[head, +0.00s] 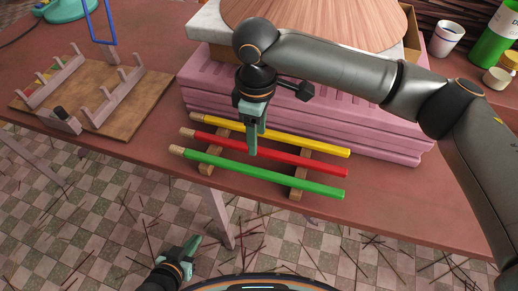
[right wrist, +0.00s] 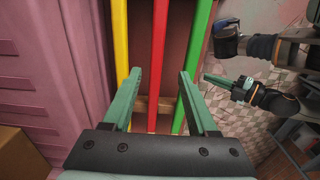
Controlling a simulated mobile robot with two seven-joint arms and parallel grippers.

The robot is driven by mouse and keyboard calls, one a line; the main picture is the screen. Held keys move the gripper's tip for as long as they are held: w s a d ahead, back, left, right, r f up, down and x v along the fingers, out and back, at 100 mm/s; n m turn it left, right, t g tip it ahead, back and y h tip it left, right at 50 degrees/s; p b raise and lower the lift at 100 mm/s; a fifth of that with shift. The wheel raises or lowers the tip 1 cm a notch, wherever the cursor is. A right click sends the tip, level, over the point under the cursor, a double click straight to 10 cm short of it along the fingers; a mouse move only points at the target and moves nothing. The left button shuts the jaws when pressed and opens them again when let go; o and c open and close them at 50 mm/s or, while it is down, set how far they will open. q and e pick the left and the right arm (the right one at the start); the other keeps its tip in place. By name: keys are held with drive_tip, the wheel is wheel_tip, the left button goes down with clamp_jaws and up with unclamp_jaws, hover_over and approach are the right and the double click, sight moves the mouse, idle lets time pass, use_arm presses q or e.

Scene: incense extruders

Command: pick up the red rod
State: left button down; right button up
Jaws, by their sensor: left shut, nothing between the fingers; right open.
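The red rod (head: 275,156) lies between the yellow rod (head: 290,141) and the green rod (head: 270,176) across two wooden supports on the table. Its left end has a tan tip. My right gripper (head: 253,146) points down over the middle of the red rod, fingers open. In the right wrist view the red rod (right wrist: 158,60) runs between the two open fingers (right wrist: 159,73), with nothing gripped. I cannot tell how far the fingertips are above it. My left gripper (head: 194,243) is shut and empty, low in front of the table, away from the rods.
A pink ridged block (head: 385,135) stands just behind the rods. A wooden board with slotted racks (head: 130,110) is at the left. A white cup (head: 447,37) and green bottle (head: 494,40) stand at the back right. The table's front edge runs close before the rods.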

sight(259, 149)
drive_tip(key=f, duration=0.4)
drive_tip(key=shift+w+d+f, duration=0.25)
clamp_jaws()
idle(0.4)
